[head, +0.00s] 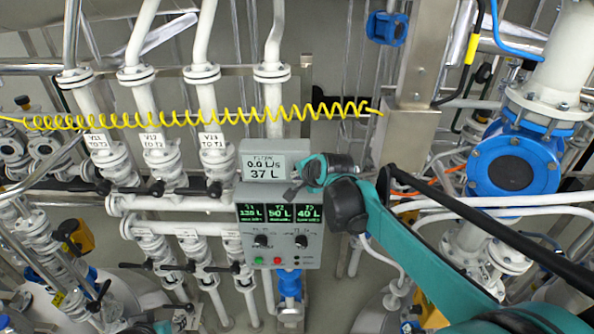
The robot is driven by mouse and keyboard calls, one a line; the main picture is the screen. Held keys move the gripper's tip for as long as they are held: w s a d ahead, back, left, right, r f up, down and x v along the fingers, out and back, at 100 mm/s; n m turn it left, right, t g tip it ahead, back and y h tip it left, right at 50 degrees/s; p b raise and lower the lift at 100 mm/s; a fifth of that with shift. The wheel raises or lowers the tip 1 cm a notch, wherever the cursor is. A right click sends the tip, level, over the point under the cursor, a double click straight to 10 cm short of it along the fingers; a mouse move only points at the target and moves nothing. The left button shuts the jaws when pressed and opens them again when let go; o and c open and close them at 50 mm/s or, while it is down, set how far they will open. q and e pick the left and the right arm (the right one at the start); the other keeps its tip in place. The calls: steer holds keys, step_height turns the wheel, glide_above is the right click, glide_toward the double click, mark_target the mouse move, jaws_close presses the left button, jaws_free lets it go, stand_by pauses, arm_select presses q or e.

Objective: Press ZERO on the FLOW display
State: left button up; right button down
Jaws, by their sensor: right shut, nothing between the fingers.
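The FLOW display (262,166) is a small grey box with a pale screen reading "0.0 L/s" and "37 L". It sits on top of the control panel, on a white pipe. My right gripper (292,193) comes in from the right. It is shut and empty, with its dark fingertips at the display's lower right corner. I cannot tell whether they touch it. The gripper overlaps the display's right edge, and no ZERO label or button can be made out. My left gripper cannot be made out.
A coiled yellow hose (190,118) crosses above. Labelled white valves stand at left; a blue-flanged pipe (512,160) stands at right.

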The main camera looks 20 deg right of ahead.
steer(key=shift+w, duration=0.1)
stand_by(0.3)
steer(key=shift+w+d, duration=0.1)
steer(key=shift+w, duration=0.25)
steer(key=shift+w+d, duration=0.15)
steer(key=shift+w, duration=0.3)
stand_by(1.0)
steer(key=shift+s, duration=0.1)
steer(key=shift+s+a, duration=0.25)
steer(key=shift+s, duration=0.55)
steer(key=shift+s+a+p, duration=0.15)
steer(key=shift+s+a, duration=0.1)
steer(key=shift+s, duration=0.55)
steer(key=shift+s+a+p, duration=0.15)
steer(key=shift+s+a, duration=0.05)
steer(key=shift+s, duration=0.6)
steer(key=shift+s+a+p, duration=0.15)
steer(key=shift+s+a, duration=0.1)
steer(key=shift+s, duration=0.55)
